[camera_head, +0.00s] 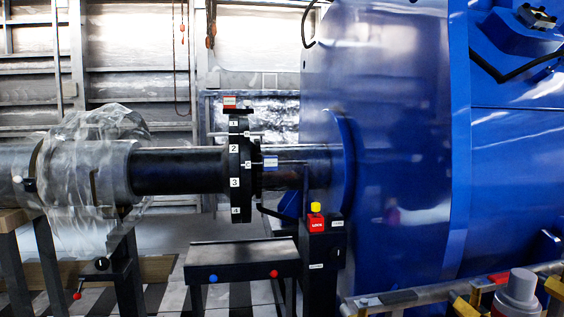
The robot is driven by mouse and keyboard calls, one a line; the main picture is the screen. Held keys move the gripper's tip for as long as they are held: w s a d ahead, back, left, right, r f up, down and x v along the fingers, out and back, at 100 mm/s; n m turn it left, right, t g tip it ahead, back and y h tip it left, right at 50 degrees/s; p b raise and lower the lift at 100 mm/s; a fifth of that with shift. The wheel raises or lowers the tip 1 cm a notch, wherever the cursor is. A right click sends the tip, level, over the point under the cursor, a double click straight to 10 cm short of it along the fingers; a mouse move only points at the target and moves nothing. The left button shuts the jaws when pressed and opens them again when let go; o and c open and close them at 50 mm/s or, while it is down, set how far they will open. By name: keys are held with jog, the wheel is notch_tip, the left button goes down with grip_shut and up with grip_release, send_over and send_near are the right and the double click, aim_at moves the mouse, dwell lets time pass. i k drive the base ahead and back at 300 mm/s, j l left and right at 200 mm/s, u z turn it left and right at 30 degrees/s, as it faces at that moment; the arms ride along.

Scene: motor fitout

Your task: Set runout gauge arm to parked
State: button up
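A numbered black coupling disc (240,170) sits on the dark shaft (180,170), left of the blue motor (385,150). A small blue-and-white piece (270,163), possibly the runout gauge, is beside the disc at shaft height. A thin dark upright (307,190) rises from a black post (323,255) to the shaft; I cannot tell whether it is the gauge arm. The post carries a yellow knob (316,207) and a red label (316,225) that seems to read LOCK. Other labels on the post are too small to read. My gripper is not in view.
A dark bench (242,252) with blue and red knobs on its front stands below the coupling. Clear plastic wrap (100,140) covers the shaft at left. A rail (450,288) and a grey-capped cylinder (520,288) stand at the lower right.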

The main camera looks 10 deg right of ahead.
aim_at(270, 163)
jog(key=i+j+z, duration=0.15)
jog(key=j, duration=0.2)
jog(key=i+j+z, duration=0.15)
jog(key=j, duration=0.25)
jog(key=i+j+z, duration=0.2)
jog(key=j, duration=0.2)
jog(key=i+j+z, duration=0.45)
jog(key=j, duration=0.2)
jog(key=j+z, duration=0.25)
jog(key=i+j+z, duration=0.15)
jog(key=j, duration=0.15)
jog(key=i+j+z, duration=0.3)
jog(key=j, duration=0.3)
jog(key=i+j+z, duration=0.15)
jog(key=j, duration=0.15)
jog(key=i+j, duration=0.15)
jog(key=j, duration=0.2)
jog(key=i+j, duration=0.15)
jog(key=j, duration=0.2)
jog(key=i+j, duration=0.2)
jog(key=j, duration=0.2)
jog(key=i+j+z, duration=0.1)
jog(key=j, duration=0.25)
